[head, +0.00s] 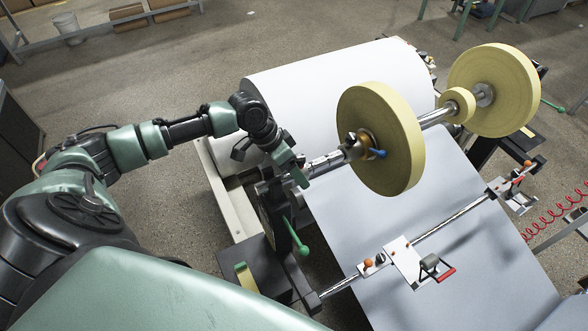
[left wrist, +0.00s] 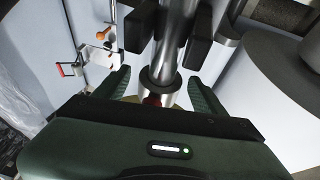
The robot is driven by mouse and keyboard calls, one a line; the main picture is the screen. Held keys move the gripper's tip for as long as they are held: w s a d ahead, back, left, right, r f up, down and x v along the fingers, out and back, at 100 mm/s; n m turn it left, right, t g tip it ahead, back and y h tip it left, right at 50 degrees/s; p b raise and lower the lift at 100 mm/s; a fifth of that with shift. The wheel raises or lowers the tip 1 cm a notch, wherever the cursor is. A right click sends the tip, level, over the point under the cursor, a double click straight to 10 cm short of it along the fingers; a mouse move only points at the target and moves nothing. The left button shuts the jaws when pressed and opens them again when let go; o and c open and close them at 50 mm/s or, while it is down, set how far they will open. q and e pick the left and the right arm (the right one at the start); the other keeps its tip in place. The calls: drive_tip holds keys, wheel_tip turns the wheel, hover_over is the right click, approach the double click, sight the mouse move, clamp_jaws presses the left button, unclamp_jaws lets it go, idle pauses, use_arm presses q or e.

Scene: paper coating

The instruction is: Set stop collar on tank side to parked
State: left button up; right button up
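A shaft (head: 325,163) carries large yellow rolls. A brass collar (head: 362,145) with a blue knob (head: 378,153) sits against the near side of the left roll (head: 395,140). On a lower rail (head: 455,223) are small fittings with orange knobs (head: 368,263). No label shows which one is the tank-side stop collar. My left gripper (head: 295,173) is at the left end of the upper shaft. In the left wrist view its green fingers stand apart, with a shaft (left wrist: 176,45) and a silver ring (left wrist: 160,78) between them. No contact is clear. My right gripper is out of view.
A wide white paper roll (head: 320,85) lies behind the shaft, and a white sheet (head: 430,190) runs below it. A green-handled lever (head: 300,240) stands below my left gripper. A clamp with a red handle (head: 445,274) sits by the lower rail.

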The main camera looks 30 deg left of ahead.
use_arm(q)
drive_tip(key=shift+a, duration=0.15)
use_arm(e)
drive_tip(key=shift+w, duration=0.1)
use_arm(q)
drive_tip(key=shift+s+a+r, duration=0.15)
drive_tip(key=shift+r, duration=0.35)
drive_tip(key=b+v, duration=0.1)
drive_tip(key=v, duration=0.5)
drive_tip(key=shift+r+b, duration=0.3)
drive_tip(key=shift+b, duration=0.1)
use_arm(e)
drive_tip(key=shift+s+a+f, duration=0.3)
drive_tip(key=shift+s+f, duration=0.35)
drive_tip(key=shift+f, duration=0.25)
use_arm(q)
drive_tip(key=shift+s+a, duration=0.1)
drive_tip(key=shift+a, duration=0.05)
drive_tip(key=shift+s+a, duration=0.1)
drive_tip(key=shift+a, duration=0.05)
